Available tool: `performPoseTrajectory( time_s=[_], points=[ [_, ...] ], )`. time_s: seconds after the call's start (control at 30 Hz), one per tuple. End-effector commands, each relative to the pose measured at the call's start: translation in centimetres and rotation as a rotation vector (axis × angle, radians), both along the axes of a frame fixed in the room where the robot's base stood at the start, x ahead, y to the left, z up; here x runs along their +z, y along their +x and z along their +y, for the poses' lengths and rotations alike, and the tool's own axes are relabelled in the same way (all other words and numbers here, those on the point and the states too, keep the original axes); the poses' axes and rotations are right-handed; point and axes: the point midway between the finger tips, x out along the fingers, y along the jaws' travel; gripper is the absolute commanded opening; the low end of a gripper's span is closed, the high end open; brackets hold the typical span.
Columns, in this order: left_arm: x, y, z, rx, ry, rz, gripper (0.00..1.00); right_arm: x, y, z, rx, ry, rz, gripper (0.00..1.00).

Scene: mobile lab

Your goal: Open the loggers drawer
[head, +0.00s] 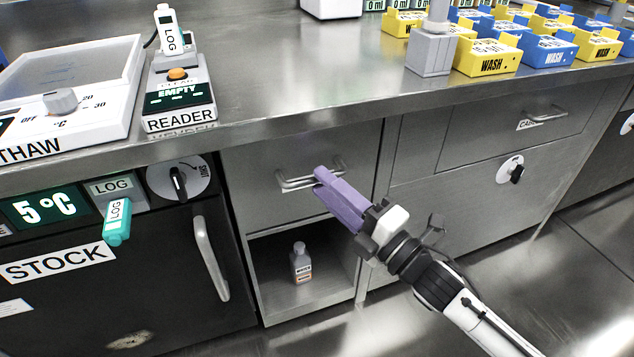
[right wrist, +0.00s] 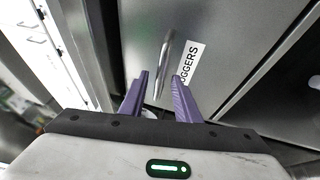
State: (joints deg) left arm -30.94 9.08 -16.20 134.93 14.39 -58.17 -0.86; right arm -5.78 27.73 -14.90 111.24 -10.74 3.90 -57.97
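The loggers drawer (head: 255,150) is a grey metal drawer under the worktop, and its front looks flush with the cabinet. Its bar handle (head: 292,184) is partly hidden behind my right gripper (head: 322,176) in the head view. In the right wrist view, the LOGGERS label (right wrist: 191,62) is beside the handle (right wrist: 164,62). The purple fingers of my right gripper (right wrist: 159,88) are apart, with the handle lying in line with the gap between them. I cannot tell whether they touch it. My left gripper is not in view.
Below the drawer is an open shelf with a small bottle (head: 300,264). The black STOCK door (head: 130,290) with a vertical handle is at left. Another drawer (head: 480,140) is at right. The reader (head: 180,95) and wash trays (head: 487,62) stand on the worktop.

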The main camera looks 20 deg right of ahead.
Motion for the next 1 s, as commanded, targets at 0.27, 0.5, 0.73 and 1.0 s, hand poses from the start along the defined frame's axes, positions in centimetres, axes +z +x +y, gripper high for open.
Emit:
performPoseTrajectory(
  time_s=[0.27, 0.5, 0.73, 1.0],
  points=[
    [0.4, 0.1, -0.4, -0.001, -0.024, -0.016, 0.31, 0.4, 2.5, 1.2, 0.0, 0.001, 0.0, 0.29],
    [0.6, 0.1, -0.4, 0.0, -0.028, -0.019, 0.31, 0.5, 2.7, 1.3, -0.001, 0.001, 0.003, 0.29],
    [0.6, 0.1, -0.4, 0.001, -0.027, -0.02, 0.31, 0.5, 2.7, 1.3, -0.001, 0.002, 0.002, 0.04],
    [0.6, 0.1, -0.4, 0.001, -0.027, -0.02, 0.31, 0.5, 2.7, 1.3, 0.0, 0.002, 0.002, 0.0]
  ],
)
